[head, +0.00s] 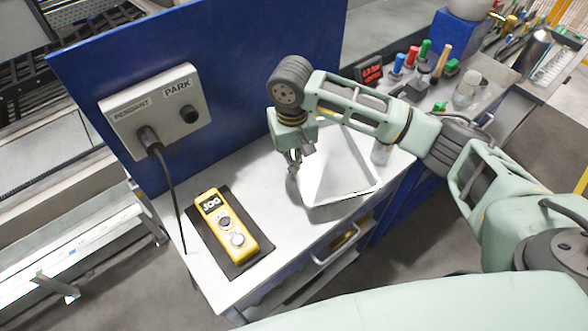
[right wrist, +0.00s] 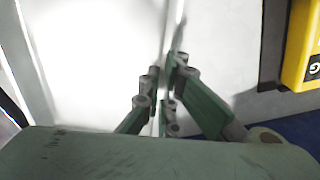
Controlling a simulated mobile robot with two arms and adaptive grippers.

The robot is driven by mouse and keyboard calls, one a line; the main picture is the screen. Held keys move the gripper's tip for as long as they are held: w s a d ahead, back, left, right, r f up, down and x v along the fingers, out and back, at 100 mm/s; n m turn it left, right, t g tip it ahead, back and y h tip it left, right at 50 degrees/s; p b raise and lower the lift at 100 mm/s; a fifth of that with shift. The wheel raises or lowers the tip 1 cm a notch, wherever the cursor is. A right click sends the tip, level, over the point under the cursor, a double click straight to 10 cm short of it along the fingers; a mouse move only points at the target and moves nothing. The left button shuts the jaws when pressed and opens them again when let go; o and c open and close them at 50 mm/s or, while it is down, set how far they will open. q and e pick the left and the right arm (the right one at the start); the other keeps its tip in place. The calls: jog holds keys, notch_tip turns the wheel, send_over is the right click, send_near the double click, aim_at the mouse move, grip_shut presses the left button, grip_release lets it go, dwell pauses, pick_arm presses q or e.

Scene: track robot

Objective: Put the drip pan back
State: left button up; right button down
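The drip pan (head: 338,172) is a shallow, pale, four-sided tray with raised rims. It lies on the light worktop (head: 262,180), partly hidden behind my right arm. My right gripper (head: 293,163) points down at the pan's left rim. In the right wrist view, the fingers (right wrist: 162,92) are close together on both sides of the thin rim, with the pan's bright floor (right wrist: 85,60) to the left. The gripper looks shut on the rim. My left gripper is not in view.
A yellow JOG pendant (head: 228,226) lies on a dark mat left of the pan. A blue panel with a PARK box (head: 155,110) and cable stands behind.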

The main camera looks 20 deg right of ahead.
notch_tip(320, 180, down, 3)
jog(key=shift+p, duration=0.45)
jog(key=shift+f, duration=0.45)
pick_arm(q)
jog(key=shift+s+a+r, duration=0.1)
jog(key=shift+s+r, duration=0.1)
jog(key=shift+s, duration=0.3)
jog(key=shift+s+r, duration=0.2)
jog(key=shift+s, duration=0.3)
pick_arm(e)
jog(key=c, duration=2.4)
grip_release()
jog(key=shift+f, duration=0.15)
jog(key=shift+c, duration=0.2)
jog(key=o, duration=0.5)
jog(key=shift+c, duration=0.2)
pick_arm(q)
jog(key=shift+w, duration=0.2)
